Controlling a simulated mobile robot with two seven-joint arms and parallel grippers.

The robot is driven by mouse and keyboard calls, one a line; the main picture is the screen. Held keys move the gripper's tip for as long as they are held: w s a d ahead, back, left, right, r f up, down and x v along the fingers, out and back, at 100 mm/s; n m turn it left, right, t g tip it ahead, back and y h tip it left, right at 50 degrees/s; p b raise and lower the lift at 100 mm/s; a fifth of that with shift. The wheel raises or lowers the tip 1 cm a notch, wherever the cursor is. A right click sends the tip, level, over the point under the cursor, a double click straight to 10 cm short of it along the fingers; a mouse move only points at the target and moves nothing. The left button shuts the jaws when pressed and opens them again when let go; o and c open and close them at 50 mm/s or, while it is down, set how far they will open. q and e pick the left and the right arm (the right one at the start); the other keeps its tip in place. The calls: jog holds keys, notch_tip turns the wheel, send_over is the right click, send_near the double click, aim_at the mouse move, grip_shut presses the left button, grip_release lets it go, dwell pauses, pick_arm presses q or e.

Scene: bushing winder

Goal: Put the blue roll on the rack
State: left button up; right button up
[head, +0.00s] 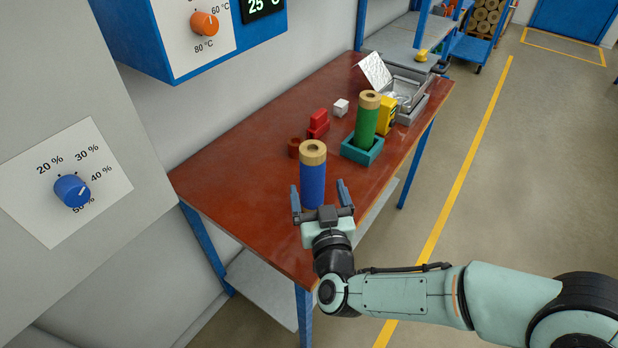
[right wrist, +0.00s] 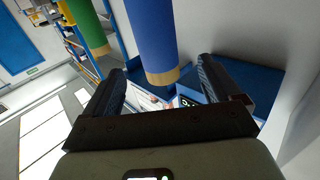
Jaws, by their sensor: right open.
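The blue roll (head: 312,184) with a tan top end stands upright on the near part of the red-brown table (head: 240,170). My right gripper (head: 321,194) is open at the roll, one finger to each side in the head view. In the right wrist view the blue roll (right wrist: 150,40) shows between the open fingers (right wrist: 165,85), with visible gaps on both sides; I cannot tell how deep it sits between them. A blue rack-like cart (head: 468,48) with stacked rolls (head: 487,18) is at the far back. My left gripper is not in view.
A green roll (head: 366,122) stands in a teal square holder (head: 362,151) behind the blue roll. Red blocks (head: 318,122), a brown ring (head: 294,148), a white cube (head: 340,107), a yellow device (head: 387,115) and a grey case (head: 412,108) are nearby. The table's left part is clear.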

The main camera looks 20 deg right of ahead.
aim_at(311, 159)
jog(key=x, duration=1)
jog(key=shift+w+d+p, duration=0.2)
jog(key=shift+w+p, duration=0.1)
grip_shut()
